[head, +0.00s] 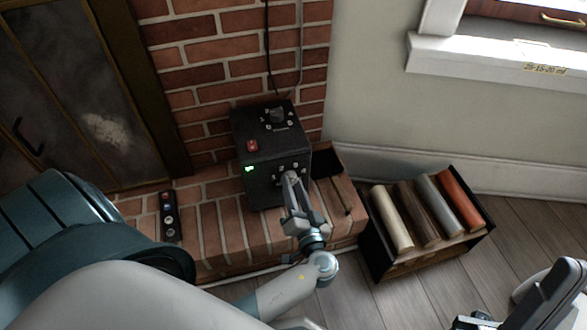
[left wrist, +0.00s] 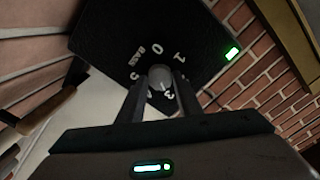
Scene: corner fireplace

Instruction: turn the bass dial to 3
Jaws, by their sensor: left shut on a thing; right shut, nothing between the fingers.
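The black box (head: 262,158) stands on the brick hearth, with a dial on its top and the bass dial (head: 291,176) on its front face. In the left wrist view the round grey bass dial (left wrist: 160,76) is ringed by the label BASS and white digits; 0, 1 and 3 are readable, others are partly covered by the fingers. My left gripper (head: 290,184) is shut on the bass dial, one finger on each side. The dial's pointer cannot be made out. My right gripper (head: 535,303) is shut and empty at the lower right, far from the box, partly cut off.
The box's top carries a red switch (head: 252,145) and a top dial (head: 278,115). A dark remote-like strip (head: 169,216) lies on the hearth to the left. A dark crate (head: 379,246) holding several rolls or logs stands on the floor to the right. A window sill (head: 480,62) is behind.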

